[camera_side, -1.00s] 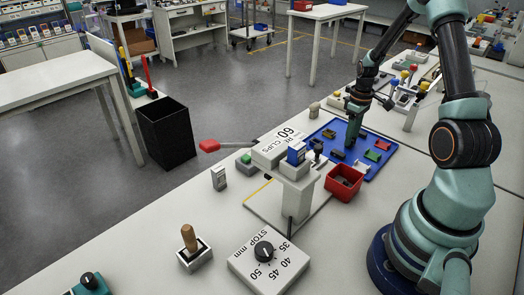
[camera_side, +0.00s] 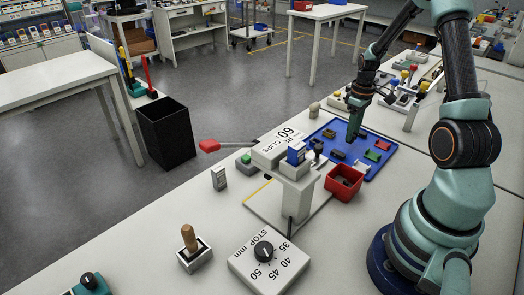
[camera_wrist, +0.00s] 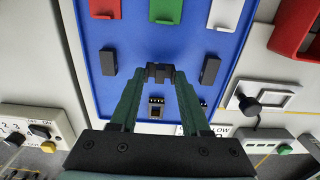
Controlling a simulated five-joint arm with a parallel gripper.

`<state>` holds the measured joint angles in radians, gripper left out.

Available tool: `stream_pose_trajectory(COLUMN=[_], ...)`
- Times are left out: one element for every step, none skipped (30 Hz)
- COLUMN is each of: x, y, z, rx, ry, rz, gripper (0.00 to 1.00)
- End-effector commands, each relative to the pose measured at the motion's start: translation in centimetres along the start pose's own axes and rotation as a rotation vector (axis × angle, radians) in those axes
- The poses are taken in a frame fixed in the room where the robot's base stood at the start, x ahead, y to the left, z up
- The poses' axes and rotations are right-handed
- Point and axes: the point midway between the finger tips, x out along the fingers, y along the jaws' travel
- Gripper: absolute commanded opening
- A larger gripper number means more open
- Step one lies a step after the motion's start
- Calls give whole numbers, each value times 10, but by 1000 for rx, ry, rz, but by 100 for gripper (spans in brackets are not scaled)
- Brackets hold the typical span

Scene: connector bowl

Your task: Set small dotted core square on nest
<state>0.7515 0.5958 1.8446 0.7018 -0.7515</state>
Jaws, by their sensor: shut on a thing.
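In the wrist view, my gripper (camera_wrist: 158,74) has its two green fingers closed on a small dark block (camera_wrist: 158,70). I cannot make out dots on it. It is over the blue tray (camera_wrist: 135,30). In the side view, my gripper (camera_side: 352,138) points down just over the blue tray (camera_side: 374,168); the held block is too small to tell there. I cannot pick out the nest for certain.
Dark blocks (camera_wrist: 108,62) and (camera_wrist: 210,69), plus red and green pieces, lie on the tray. A red bin (camera_side: 343,184) stands beside it. A white press-like stand (camera_side: 296,195) and a dial box (camera_side: 268,262) are nearer the camera.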

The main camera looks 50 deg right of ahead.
Motion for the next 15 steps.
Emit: stream_pose_trajectory(x=[-3,-5,-7,-9,-10,-12,-14,-16,-18,-20,-21,-23,-25,-26,-28], y=[0,0,0,0,0,0,0,0,0,0,0,0,0,0,0], z=[0,0,0,0,0,0,0,0,0,0,0,0,0,0,0], rx=[0,0,0,0,0,0,0,0,0,0,0,0,0,0,0], ry=[1,2,2,2,2,1,1,1,2,2,2,2,1,1,2], rz=[1,2,2,2,2,1,1,1,2,2,2,1,1,1,2], gripper=[0,0,0,0,0,0,0,0,0,0,0,0,0,0,0])
